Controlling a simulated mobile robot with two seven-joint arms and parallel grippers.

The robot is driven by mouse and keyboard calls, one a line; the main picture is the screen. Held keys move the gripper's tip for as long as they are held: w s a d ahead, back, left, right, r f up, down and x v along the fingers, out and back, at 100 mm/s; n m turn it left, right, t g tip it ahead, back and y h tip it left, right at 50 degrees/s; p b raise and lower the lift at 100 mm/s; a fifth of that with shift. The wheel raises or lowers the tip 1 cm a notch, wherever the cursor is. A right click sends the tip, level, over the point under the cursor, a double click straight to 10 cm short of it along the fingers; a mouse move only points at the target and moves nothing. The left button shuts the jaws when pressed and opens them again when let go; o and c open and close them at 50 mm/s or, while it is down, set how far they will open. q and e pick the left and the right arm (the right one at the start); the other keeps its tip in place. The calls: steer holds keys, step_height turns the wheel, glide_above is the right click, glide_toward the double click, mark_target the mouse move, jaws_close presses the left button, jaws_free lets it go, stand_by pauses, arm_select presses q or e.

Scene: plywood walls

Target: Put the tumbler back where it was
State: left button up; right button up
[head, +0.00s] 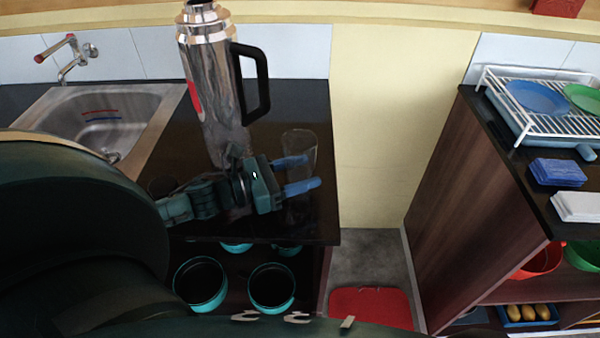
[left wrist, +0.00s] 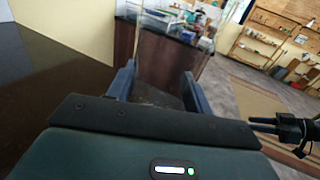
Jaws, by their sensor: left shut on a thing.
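The tumbler (head: 300,142) is a clear glass near the right end of the black counter, upright in the head view. My left gripper (head: 309,172) comes in from the left, with its blue fingers shut around the tumbler's sides. I cannot tell whether its base touches the counter or hangs just above it. In the left wrist view the two blue fingers (left wrist: 157,85) stand apart, and the clear glass between them is hard to make out. A dark gripper, seemingly my right one (left wrist: 262,124), shows at the right edge there; its opening is unclear.
A tall steel flask (head: 210,90) with a black handle stands close behind my left gripper. A sink (head: 60,105) is at left. Teal pots (head: 200,285) sit below the counter. A floor gap separates it from a dark cabinet (head: 445,190) with a dish rack (head: 500,105).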

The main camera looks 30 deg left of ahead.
arm_select(q)
steer(key=shift+f, duration=0.15)
steer(key=o, duration=1.2)
steer(key=shift+f, duration=0.1)
steer(key=b+v, duration=0.1)
steer(key=v, duration=1.1)
steer(key=shift+s, duration=0.1)
